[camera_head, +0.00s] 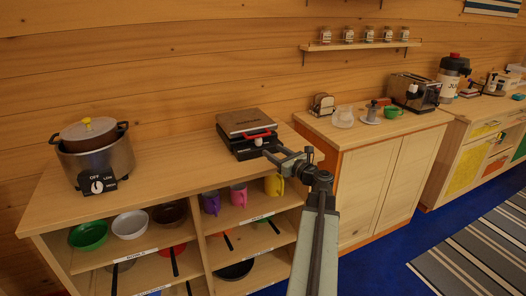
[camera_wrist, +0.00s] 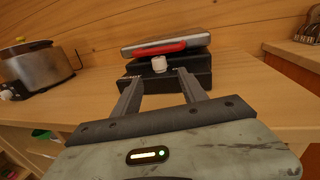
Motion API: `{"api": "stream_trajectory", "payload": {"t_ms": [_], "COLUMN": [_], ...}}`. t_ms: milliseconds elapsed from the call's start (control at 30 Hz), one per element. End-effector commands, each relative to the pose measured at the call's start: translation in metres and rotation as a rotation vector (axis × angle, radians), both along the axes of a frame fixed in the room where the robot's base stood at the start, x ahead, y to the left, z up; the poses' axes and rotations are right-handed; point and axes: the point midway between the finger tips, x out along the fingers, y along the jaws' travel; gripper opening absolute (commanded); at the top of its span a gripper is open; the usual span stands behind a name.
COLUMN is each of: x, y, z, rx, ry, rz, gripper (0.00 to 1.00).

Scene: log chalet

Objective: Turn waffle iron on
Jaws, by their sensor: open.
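The waffle iron (camera_head: 242,128) sits on the light wooden counter, with a grey lid, a black base and a red handle. It also shows ahead of my gripper in the wrist view (camera_wrist: 165,48), where its lid looks closed or nearly so. A pale knob (camera_wrist: 159,64) is on its front, below the red handle (camera_wrist: 158,47). My gripper (camera_head: 282,158) is in front of the waffle iron at about counter height. In the wrist view my gripper (camera_wrist: 160,80) is open and empty, its two fingers pointing at the front, one on each side of the knob. I cannot tell whether they touch it.
A slow cooker (camera_head: 97,155) stands to the left on the same counter (camera_head: 175,150). Open shelves below hold bowls, mugs and pans. To the right, another cabinet (camera_head: 385,180) carries a toaster (camera_head: 414,92), a green cup and small items. The counter between cooker and waffle iron is clear.

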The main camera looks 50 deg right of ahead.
Motion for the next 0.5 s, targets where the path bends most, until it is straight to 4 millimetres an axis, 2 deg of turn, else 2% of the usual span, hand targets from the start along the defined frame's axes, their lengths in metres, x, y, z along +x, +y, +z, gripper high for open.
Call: {"api": "stream_trajectory", "payload": {"t_ms": [133, 267, 500], "x": [0.002, 0.015, 0.059], "y": [-0.001, -0.003, -0.011], "z": [0.001, 0.001, 0.001], "rx": [-0.001, -0.002, -0.003], "ry": [0.001, 0.001, 0.002], "rz": [0.001, 0.002, 0.004], "gripper": [0.5, 0.5, 0.5]}}
